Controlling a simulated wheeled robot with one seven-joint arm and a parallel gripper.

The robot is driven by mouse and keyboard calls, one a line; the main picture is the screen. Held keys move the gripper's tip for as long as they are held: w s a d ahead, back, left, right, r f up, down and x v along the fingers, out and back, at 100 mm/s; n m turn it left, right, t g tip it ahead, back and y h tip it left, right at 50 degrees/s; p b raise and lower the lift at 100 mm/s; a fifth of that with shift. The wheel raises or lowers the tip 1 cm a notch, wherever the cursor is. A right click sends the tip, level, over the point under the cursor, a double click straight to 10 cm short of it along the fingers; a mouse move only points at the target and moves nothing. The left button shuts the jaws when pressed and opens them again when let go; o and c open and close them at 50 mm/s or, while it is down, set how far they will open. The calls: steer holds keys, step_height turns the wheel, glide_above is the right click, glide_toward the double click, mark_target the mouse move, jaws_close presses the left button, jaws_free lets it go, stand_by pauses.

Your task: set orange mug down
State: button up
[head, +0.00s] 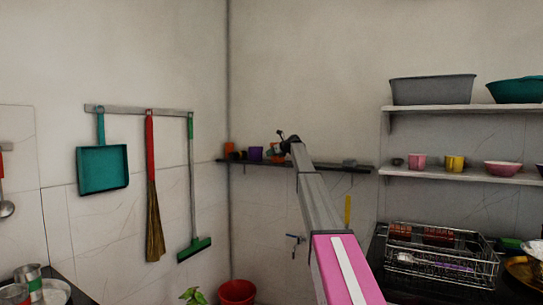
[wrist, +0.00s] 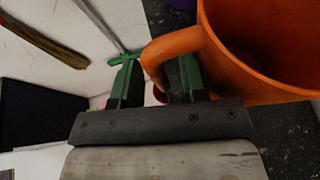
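The orange mug (wrist: 265,60) fills the right of the wrist view, its mouth facing the camera. In the head view the mug (head: 273,147) is small at the end of my arm, just above or at the dark wall shelf (head: 335,167). I cannot tell whether its base touches the shelf. My gripper (head: 283,138) is mostly hidden by my arm there.
A purple mug (head: 255,154) and another orange vessel (head: 229,150) stand on the shelf left of my gripper. A grey item (head: 349,162) sits toward its right end. The shelf between looks free where my arm does not hide it. A green squeegee (head: 194,248) hangs below left.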

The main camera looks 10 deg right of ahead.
steer(key=v, duration=1.2)
steer(key=s+a+f+n+g+h, duration=0.1)
steer(key=s+a+f+n, duration=0.25)
steer(key=s+f, duration=0.8)
steer(key=s+a+f+n+g+h, duration=0.2)
steer(key=s+f+n, duration=0.3)
steer(key=f, duration=1.2)
steer(key=s+a+f+n+g+h, duration=0.1)
steer(key=s+a+f+n, duration=0.15)
steer(key=s+f, duration=0.9)
steer(key=s+f+n+g+h, duration=0.1)
steer(key=s+f+n, duration=0.4)
steer(key=s+f, duration=0.3)
steer(key=s+f+n+g+h, duration=0.2)
steer(key=s+f+n, duration=0.3)
steer(key=s, duration=1.2)
steer(key=s+f+n+g+h, duration=0.2)
steer(key=s+f+n, duration=0.4)
steer(key=s+f, duration=0.6)
steer(key=shift+s+a+f, duration=0.3)
steer(key=shift+s+a, duration=0.2)
steer(key=shift+s, duration=0.05)
